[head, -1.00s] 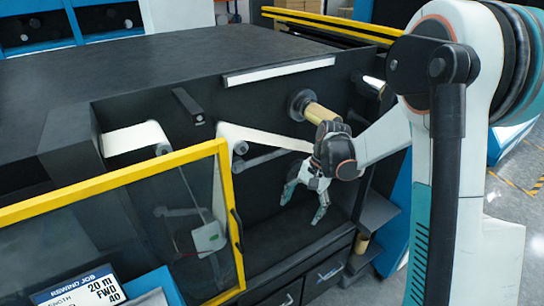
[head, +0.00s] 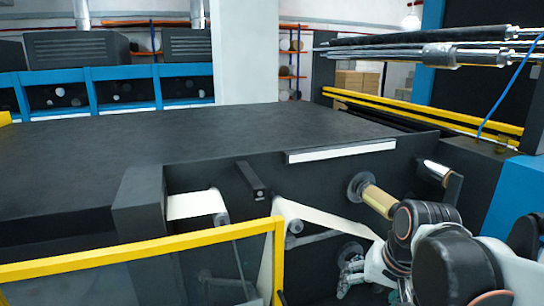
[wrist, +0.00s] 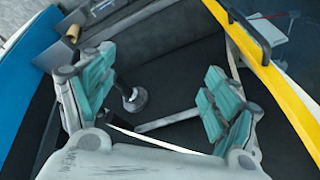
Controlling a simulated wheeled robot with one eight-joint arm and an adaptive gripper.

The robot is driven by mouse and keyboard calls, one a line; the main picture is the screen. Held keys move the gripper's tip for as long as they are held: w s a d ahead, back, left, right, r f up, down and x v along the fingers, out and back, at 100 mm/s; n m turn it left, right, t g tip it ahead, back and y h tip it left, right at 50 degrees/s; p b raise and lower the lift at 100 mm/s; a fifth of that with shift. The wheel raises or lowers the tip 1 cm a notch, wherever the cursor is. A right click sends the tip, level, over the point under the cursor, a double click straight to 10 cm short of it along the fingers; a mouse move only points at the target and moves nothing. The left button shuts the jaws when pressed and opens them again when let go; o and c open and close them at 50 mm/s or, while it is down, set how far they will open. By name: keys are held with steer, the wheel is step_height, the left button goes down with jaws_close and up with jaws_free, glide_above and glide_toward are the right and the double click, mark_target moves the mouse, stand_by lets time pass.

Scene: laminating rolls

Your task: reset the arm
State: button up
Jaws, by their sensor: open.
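My gripper (wrist: 160,100) is open and empty in the wrist view, its teal-padded fingers wide apart above the dark floor of the machine bay. In the head view my gripper (head: 350,274) is low at the right, in front of the machine's dark side panel (head: 320,185), partly hidden by my arm. A tan roll core (head: 378,201) on a round hub sticks out just above my wrist. A white web (head: 325,218) runs from a roller toward the hub area and passes behind my arm.
A yellow-framed clear guard (head: 130,258) stands at the lower left; its yellow frame (wrist: 275,85) also shows at the right of the wrist view. A silver roller end (head: 438,168) juts out at the right. The flat black machine top (head: 230,140) is clear.

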steer(key=s+r+n+t+h, duration=0.1)
steer(key=s+n+t, duration=0.2)
steer(key=s, duration=0.5)
steer(key=shift+s+r+n, duration=0.35)
steer(key=shift+n, duration=0.05)
